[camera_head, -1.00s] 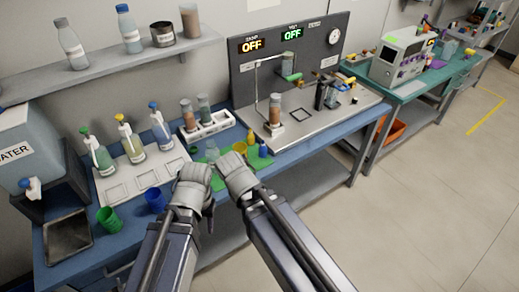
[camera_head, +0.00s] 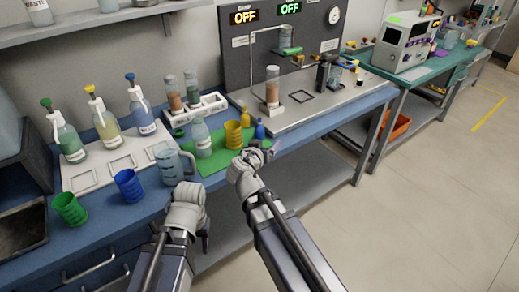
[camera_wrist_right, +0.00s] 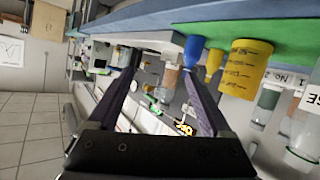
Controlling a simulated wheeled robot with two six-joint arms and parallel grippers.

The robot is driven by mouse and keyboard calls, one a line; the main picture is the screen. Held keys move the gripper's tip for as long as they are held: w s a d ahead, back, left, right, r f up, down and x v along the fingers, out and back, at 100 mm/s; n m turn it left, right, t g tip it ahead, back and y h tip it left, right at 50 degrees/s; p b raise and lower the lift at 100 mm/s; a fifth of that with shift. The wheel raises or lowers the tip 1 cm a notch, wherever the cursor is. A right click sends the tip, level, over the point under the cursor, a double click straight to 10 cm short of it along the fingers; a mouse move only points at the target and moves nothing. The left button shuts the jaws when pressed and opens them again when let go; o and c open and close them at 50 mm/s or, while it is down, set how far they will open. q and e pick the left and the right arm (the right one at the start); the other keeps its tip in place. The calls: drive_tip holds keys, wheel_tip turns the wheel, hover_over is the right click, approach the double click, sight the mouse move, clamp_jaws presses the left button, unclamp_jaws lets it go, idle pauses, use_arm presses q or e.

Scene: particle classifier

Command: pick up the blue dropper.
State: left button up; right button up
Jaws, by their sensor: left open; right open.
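The blue dropper (camera_head: 259,130) stands at the right end of the green mat (camera_head: 215,163) on the blue bench. A yellow dropper (camera_head: 245,118) is just left of it. My right gripper (camera_head: 255,155) is open, in front of the blue dropper and a little below it in the picture. In the right wrist view, the blue dropper (camera_wrist_right: 193,52) hangs sideways-on near the tip of the right-hand finger, and nothing is between the open fingers (camera_wrist_right: 160,78). My left gripper (camera_head: 190,212) is empty, at the bench's front edge; its fingertips are partly hidden.
A yellow beaker (camera_head: 233,135) and a clear bottle (camera_head: 201,138) stand left of the droppers. A clear beaker (camera_head: 171,165), a blue cup (camera_head: 129,186) and a green cup (camera_head: 69,209) are further left. A grey machine base (camera_head: 320,98) lies behind and right.

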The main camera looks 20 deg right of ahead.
sight(259, 133)
drive_tip(key=w+f+t+b, duration=0.1)
drive_tip(key=f+b, duration=0.1)
drive_tip(key=b, duration=0.2)
drive_tip(key=w+f+t+y+b, duration=0.1)
drive_tip(key=w+f+t+b, duration=0.1)
drive_tip(key=b, duration=0.1)
drive_tip(key=w+f+t+b, duration=0.2)
drive_tip(key=b, duration=0.2)
drive_tip(key=shift+w+a+f+n+y+b, duration=0.25)
drive_tip(key=shift+a+f+n+y+b, duration=0.05)
drive_tip(key=shift+a+n, duration=0.1)
drive_tip(key=shift+w+r, duration=0.1)
drive_tip(key=shift+w, duration=0.1)
drive_tip(key=shift+x, duration=1.2)
drive_tip(key=shift+w+r, duration=0.15)
drive_tip(key=shift+w, duration=0.3)
drive_tip(key=x, duration=0.4)
drive_tip(key=shift+w+r+p, duration=0.2)
drive_tip(key=shift+w+p, duration=0.05)
drive_tip(key=shift+p, duration=0.05)
drive_tip(key=shift+s, duration=0.1)
drive_tip(key=shift+c, duration=0.2)
drive_tip(key=shift+a, duration=0.1)
clamp_jaws()
